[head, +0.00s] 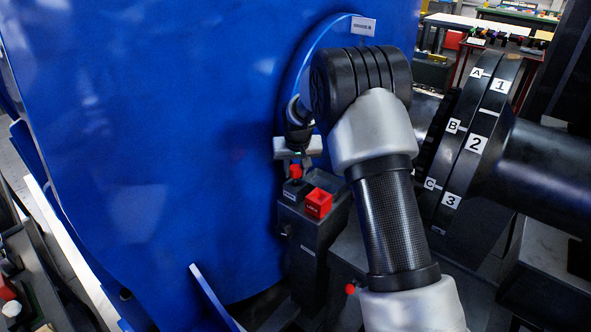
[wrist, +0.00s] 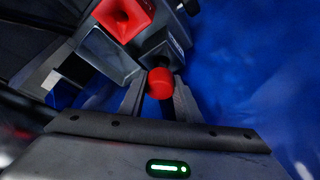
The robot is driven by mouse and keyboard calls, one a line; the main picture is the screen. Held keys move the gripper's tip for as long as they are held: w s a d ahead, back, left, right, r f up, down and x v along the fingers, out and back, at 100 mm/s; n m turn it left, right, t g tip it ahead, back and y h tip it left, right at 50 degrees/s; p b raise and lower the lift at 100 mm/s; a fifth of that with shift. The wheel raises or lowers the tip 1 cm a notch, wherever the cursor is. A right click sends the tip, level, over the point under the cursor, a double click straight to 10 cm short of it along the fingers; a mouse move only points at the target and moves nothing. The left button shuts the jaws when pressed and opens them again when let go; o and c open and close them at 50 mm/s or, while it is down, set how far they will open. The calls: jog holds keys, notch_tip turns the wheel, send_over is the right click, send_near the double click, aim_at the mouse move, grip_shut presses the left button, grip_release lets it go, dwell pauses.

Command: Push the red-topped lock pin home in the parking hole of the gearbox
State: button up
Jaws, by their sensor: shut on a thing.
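The red-topped lock pin (head: 296,172) stands at the dark labelled block (head: 296,189) on the gearbox bracket, beside the blue housing. My gripper (head: 297,158) is above this block, pointing down, its jaws shut on the pin. In the wrist view the red top (wrist: 160,83) shows between the two fingers, with the dark block (wrist: 166,47) just beyond it. The pin's shaft is hidden, so I cannot tell how deep it sits in the hole.
A red square socket (head: 318,203) is right beside the dark block; it also shows in the wrist view (wrist: 123,17). The large blue housing (head: 150,150) closes off the left. A coupling with lettered and numbered labels (head: 475,140) stands at right. A red knob (head: 350,288) sits lower down.

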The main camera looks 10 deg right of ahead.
jog(key=shift+f, duration=0.45)
jog(key=o, duration=1.2)
jog(key=shift+o, duration=0.2)
jog(key=p+v, duration=0.2)
jog(key=v, duration=1.5)
jog(key=shift+r, duration=0.3)
jog(key=shift+s, duration=0.1)
jog(key=s+a+b, duration=0.3)
jog(key=s+a, duration=0.5)
jog(key=shift+s+a, duration=0.2)
jog(key=shift+a, duration=0.05)
